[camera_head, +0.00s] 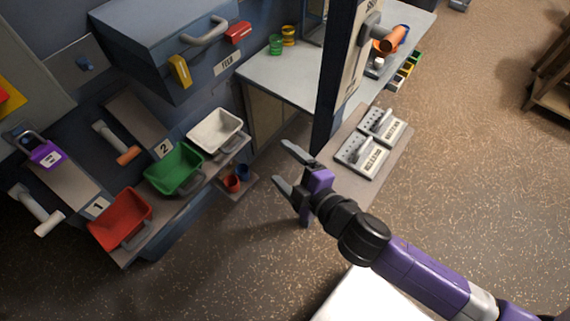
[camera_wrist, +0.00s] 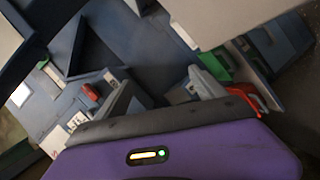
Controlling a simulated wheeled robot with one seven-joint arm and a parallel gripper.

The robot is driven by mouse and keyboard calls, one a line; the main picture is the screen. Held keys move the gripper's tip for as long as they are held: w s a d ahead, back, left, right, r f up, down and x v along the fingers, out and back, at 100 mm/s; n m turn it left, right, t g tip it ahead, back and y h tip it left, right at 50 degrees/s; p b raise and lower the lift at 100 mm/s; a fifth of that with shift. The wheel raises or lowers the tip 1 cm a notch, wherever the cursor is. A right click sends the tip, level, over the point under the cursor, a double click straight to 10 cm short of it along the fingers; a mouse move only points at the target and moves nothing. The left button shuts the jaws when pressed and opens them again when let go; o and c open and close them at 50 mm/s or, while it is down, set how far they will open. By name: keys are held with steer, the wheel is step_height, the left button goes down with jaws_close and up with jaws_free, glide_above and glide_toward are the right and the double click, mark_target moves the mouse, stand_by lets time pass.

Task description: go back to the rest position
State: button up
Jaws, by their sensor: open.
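My gripper (camera_head: 283,169) is open and empty in the head view. It hangs in the air in front of the machine, left of the small shelf with two grey panels. Its two fingers also show spread apart in the wrist view (camera_wrist: 165,95), with my purple wrist housing below them. Nothing is between the fingers. My arm reaches in from the lower right of the head view.
Red (camera_head: 121,218), green (camera_head: 174,169) and white (camera_head: 214,131) buckets stand on a ledge at the left. A blue box with a handle (camera_head: 205,32) is above. Grey panels (camera_head: 362,155) lie on a shelf beside my gripper. Floor (camera_head: 480,190) at right is clear.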

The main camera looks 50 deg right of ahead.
stand_by(0.3)
steer(key=s+a+r+m+t+y, duration=0.25)
steer(key=s+a+r+y, duration=0.2)
steer(key=a, duration=0.25)
steer(key=s+r+m+g+h, duration=0.1)
steer(key=s+m, duration=0.7)
steer(key=s, duration=0.8)
step_height(320, 180, up, 2)
steer(key=shift+s+a+r+g+h, duration=0.25)
steer(key=shift+s+a+g+h, duration=0.1)
steer(key=shift+g, duration=0.3)
steer(key=shift+c, duration=0.4)
